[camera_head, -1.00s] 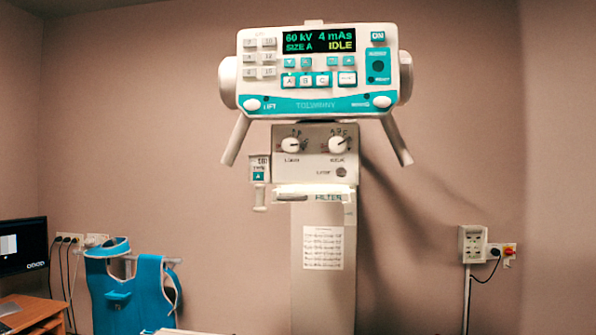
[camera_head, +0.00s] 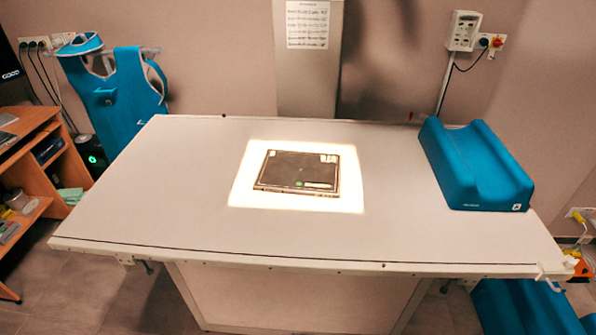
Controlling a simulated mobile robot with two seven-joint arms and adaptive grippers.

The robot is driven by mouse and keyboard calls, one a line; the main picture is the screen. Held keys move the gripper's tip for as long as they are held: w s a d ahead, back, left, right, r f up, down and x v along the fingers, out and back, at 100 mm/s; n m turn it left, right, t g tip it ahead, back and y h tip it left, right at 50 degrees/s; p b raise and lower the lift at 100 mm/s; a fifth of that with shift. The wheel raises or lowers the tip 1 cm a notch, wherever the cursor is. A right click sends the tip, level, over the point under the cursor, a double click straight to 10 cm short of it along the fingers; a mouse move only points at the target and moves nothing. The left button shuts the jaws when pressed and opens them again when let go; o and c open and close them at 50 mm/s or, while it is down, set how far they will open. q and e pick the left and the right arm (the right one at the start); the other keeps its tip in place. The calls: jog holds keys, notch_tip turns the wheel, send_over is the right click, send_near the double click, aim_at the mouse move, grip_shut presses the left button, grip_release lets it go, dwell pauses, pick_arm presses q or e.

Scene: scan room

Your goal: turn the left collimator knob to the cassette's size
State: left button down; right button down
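The cassette (camera_head: 297,173) is a dark flat plate with light corner labels and a small green mark. It lies on the white table (camera_head: 180,190), near its middle. A bright rectangle of light (camera_head: 346,190) falls around the cassette and reaches past it on all sides. The left collimator knob is out of view now; only the lower part of the column (camera_head: 308,75) with a printed sheet shows at the top. Neither gripper is in view.
A blue trough-shaped cushion (camera_head: 475,165) lies on the table's right end. A blue apron (camera_head: 120,85) hangs at the left by a wooden shelf desk (camera_head: 50,160). A socket box (camera_head: 463,32) is on the wall. The table's front half is clear.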

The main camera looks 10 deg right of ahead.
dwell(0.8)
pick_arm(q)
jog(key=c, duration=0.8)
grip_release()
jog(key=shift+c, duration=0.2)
